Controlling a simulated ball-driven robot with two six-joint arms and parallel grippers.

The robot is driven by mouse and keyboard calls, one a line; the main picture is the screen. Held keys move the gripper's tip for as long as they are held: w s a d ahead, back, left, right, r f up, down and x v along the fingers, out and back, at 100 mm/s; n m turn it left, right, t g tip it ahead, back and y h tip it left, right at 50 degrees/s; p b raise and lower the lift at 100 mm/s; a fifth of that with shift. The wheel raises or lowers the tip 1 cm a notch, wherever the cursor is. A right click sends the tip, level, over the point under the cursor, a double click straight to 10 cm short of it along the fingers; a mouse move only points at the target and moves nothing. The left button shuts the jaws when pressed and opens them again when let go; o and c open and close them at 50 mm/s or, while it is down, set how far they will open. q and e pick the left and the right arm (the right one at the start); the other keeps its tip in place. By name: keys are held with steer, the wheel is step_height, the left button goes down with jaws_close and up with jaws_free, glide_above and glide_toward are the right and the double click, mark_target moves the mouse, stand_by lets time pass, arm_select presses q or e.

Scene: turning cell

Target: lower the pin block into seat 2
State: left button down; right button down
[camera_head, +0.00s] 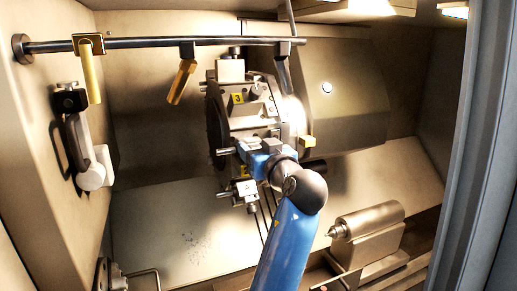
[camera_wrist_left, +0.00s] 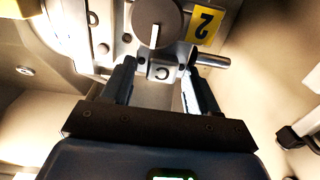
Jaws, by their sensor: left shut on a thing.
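My left gripper (camera_head: 251,150) reaches up to the tool turret (camera_head: 245,118) in the head view. In the left wrist view the two dark fingers of my left gripper (camera_wrist_left: 160,72) are shut on a small grey block, the pin block (camera_wrist_left: 161,73). A bright metal pin (camera_wrist_left: 213,62) sticks out to the right beyond the right finger. The yellow plate marked 2 (camera_wrist_left: 206,24) is just above the fingertips, upside down. The block is close against the turret face by seat 2; I cannot tell how deep it sits. My right gripper is not in view.
A yellow plate marked 3 (camera_head: 237,98) is higher on the turret. A rail (camera_head: 150,43) with yellow-handled tools (camera_head: 91,78) runs above. The tailstock (camera_head: 368,220) stands at lower right. A grey handle (camera_head: 82,140) hangs on the left wall.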

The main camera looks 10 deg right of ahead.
arm_select(q)
steer(key=shift+s+f+b, duration=0.15)
steer(key=shift+f+b, duration=0.1)
steer(key=shift+b, duration=0.15)
stand_by(0.7)
steer(key=c, duration=0.5)
jaws_free()
steer(key=shift+c, duration=0.2)
steer(key=o, duration=0.3)
steer(key=shift+s, duration=0.1)
steer(key=shift+o, duration=0.2)
steer(key=shift+s+d+f+b, duration=0.2)
steer(key=shift+s+f+b, duration=0.1)
steer(key=shift+s, duration=0.1)
steer(key=b+v, duration=0.3)
steer(key=v, duration=0.7)
steer(key=shift+r, duration=0.25)
